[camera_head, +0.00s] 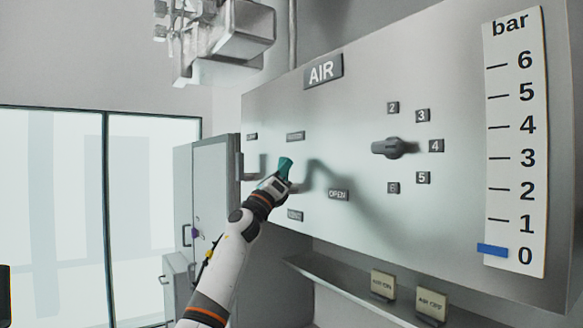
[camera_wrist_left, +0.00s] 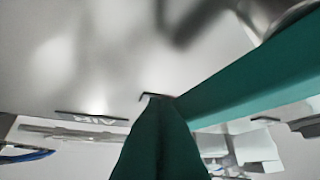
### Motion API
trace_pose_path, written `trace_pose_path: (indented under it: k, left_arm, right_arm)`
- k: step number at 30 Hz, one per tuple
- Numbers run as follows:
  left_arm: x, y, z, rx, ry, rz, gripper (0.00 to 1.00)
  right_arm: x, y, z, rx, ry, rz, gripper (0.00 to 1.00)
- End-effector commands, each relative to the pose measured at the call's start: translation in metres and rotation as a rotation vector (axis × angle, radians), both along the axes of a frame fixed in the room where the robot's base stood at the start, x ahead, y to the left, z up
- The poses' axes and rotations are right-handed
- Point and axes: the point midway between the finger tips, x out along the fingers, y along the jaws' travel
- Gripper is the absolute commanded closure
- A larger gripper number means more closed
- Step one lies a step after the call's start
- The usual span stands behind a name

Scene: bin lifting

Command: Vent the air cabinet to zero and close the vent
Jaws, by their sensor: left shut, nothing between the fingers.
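The grey air cabinet (camera_head: 350,110) fills the right of the head view under an AIR sign (camera_head: 322,71). Its bar scale (camera_head: 515,120) has a blue marker (camera_head: 493,250) at the 0 mark. My left gripper (camera_head: 286,164), with teal fingers, is shut and empty in front of the panel's left part. A grey lever (camera_head: 302,188) shows partly behind it, near the OPEN label (camera_head: 338,194); I cannot tell whether they touch. A small label (camera_head: 295,215) below is too blurred to read. In the left wrist view the teal fingers (camera_wrist_left: 170,100) meet close to the panel.
A dark knob (camera_head: 394,147) sits among number plates 2 to 6. Two small signs (camera_head: 383,284) and (camera_head: 431,303) stand on a ledge below the cabinet. A grey locker (camera_head: 215,185) stands behind at the left, near glass panels (camera_head: 155,210). Grey equipment (camera_head: 230,35) hangs above.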

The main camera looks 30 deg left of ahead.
Motion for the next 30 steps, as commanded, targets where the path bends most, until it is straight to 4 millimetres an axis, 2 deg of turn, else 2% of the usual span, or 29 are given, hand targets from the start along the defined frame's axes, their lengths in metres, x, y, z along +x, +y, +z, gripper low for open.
trace_pose_path:
  k: [7, 19, 30]
  left_arm:
    - [0.0, 0.009, 0.002, -0.038, 0.016, 0.001, 1.0]
    - [0.0, 0.011, 0.001, -0.047, 0.019, 0.0, 1.0]
    - [0.0, 0.01, 0.002, -0.046, 0.019, 0.001, 1.0]
  right_arm:
    - [0.0, -0.005, 0.005, -0.006, 0.0, 0.001, 1.0]
    - [0.0, 0.011, 0.006, 0.014, 0.0, -0.005, 1.0]
    - [0.001, 0.008, 0.006, 0.01, -0.001, -0.004, 1.0]
